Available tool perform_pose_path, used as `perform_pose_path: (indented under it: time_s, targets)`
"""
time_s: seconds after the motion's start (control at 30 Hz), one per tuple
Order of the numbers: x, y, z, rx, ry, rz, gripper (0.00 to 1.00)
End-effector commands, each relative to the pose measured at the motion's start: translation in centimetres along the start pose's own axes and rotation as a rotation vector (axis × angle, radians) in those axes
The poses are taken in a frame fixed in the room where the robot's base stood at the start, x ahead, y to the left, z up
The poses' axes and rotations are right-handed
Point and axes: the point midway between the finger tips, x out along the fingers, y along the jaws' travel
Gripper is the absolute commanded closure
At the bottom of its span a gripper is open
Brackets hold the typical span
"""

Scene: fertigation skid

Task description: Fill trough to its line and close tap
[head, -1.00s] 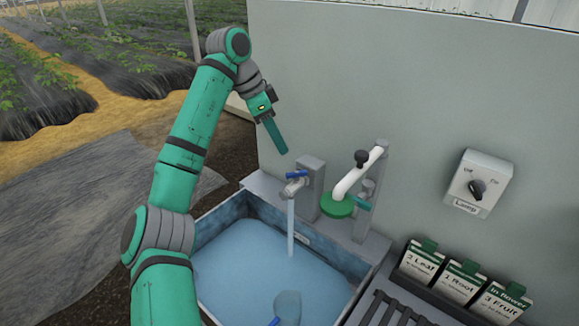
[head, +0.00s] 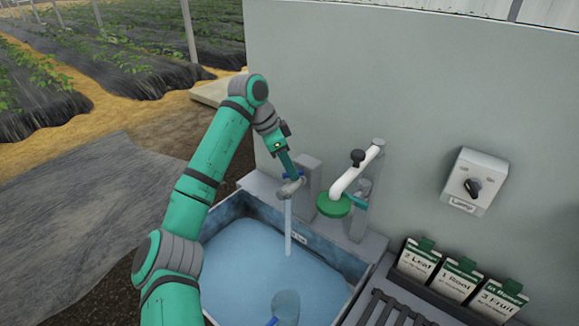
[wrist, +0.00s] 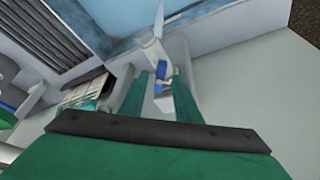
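The trough (head: 345,264) is a grey-blue basin holding pale blue water (head: 250,262). A small light label (head: 298,238) shows on its back inner wall, just above the water; its marking is too small to read. The tap (head: 289,188) stands at the trough's back edge, and a stream (head: 288,228) runs from it into the water. My gripper (head: 290,172) is at the tap from above, partly hiding its blue handle. In the wrist view my gripper (wrist: 160,84) has its fingers apart, with the blue handle (wrist: 162,70) between them. Contact cannot be told.
A white curved pipe with a green disc (head: 333,206) stands right of the tap. A blue-handled scoop (head: 285,306) is in the trough near the front. A switch box (head: 474,181) is on the grey wall. Labelled packets (head: 458,279) and a slatted rack (head: 392,310) are at the right.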

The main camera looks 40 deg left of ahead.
Motion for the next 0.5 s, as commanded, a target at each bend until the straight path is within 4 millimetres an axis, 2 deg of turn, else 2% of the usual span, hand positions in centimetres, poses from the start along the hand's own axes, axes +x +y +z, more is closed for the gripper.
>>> perform_pose_path:
  time_s: [0.1, 0.2, 0.23, 0.5]
  targets:
    - [-0.02, 0.0, 0.01, 0.0, 0.0, 0.0, 0.73]
    - [-0.03, 0.0, 0.01, 0.0, 0.0, 0.0, 0.97]
    - [-0.03, 0.0, 0.01, 0.0, 0.0, 0.0, 1.0]
    - [-0.05, -0.03, 0.01, 0.008, 0.0, 0.004, 1.0]
